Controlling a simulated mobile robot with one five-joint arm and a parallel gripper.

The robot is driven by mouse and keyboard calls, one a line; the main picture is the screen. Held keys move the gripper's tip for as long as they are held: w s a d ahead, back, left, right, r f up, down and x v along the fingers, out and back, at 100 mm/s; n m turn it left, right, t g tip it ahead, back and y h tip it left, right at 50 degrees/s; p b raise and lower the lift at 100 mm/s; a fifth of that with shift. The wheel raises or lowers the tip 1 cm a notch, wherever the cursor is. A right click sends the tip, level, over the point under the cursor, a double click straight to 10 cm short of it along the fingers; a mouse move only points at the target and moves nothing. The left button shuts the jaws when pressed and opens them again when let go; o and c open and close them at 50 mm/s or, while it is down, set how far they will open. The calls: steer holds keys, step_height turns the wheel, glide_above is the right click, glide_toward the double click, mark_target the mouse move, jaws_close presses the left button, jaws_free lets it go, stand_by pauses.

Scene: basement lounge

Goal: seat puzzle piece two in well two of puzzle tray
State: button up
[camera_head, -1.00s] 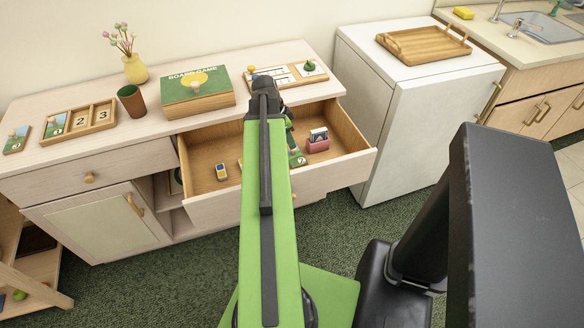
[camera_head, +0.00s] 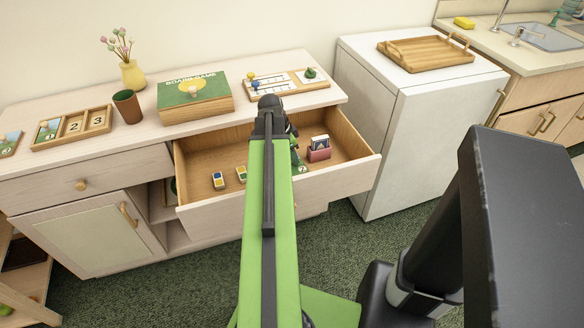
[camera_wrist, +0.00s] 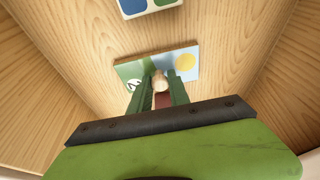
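Puzzle piece two (camera_wrist: 185,62) shows in the wrist view as a picture tile with a yellow disc, a "2" and a pale knob, low in the open drawer. It is partly hidden behind my arm in the head view (camera_head: 302,168). My gripper (camera_wrist: 160,82) has its two green fingers on either side of the knob. I cannot tell whether they press on it. The puzzle tray (camera_head: 72,142) lies on the left of the cabinet top. Its left well holds a picture piece; well two (camera_head: 74,126) and well three show bare numbers.
The drawer (camera_head: 195,155) also holds two small coloured blocks (camera_head: 218,180) and a pink card holder (camera_head: 319,151). A brown cup (camera_head: 128,106), a yellow vase (camera_head: 133,74), a board game box (camera_head: 195,95) and a wooden board (camera_head: 288,84) stand on top. Another piece (camera_head: 9,143) lies left of the tray.

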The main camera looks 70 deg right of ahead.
jaws_close()
steer(key=shift+r, duration=0.1)
